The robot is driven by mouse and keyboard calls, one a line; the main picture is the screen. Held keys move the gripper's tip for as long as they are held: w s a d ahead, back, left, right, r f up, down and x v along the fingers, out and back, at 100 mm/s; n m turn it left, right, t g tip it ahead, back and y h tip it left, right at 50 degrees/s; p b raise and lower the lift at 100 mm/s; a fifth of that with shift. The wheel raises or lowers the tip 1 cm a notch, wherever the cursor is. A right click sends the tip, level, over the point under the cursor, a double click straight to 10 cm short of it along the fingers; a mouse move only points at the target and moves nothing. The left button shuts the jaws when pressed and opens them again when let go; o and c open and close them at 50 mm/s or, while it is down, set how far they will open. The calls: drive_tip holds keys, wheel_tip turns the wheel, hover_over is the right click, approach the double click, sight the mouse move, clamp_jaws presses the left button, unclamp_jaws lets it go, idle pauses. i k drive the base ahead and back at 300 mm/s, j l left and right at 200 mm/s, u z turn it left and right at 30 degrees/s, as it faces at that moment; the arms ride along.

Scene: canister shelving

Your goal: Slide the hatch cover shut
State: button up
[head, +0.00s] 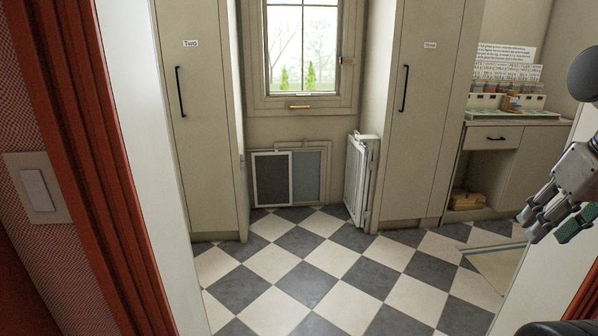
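A low framed opening sits in the back wall below the window, close to the floor. A dark mesh panel (272,179) with a pale frame covers its left part. A lighter grey-blue surface (309,176) shows in its right part. I cannot tell for sure that this panel is the hatch cover. My gripper (556,222) is at the right edge, in the foreground, far from the panel and touching nothing that I can see. Its grey fingers and a green pad show, but its opening is not clear.
Tall cabinets Two (205,120) and a right one (420,120) flank the window (302,50). A folded white rack (358,180) leans by the right cabinet. A pale flat panel (498,262) lies on the floor at right. The checkered floor (290,265) is clear ahead; a doorway frames the view.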

sight(272, 171)
drive_tip(key=i+j+u, duration=0.1)
drive_tip(key=i+u, duration=0.35)
drive_tip(key=i, duration=2.95)
drive_tip(key=i+z, duration=0.15)
drive_tip(key=i, duration=1.15)
drive_tip(key=j, duration=0.1)
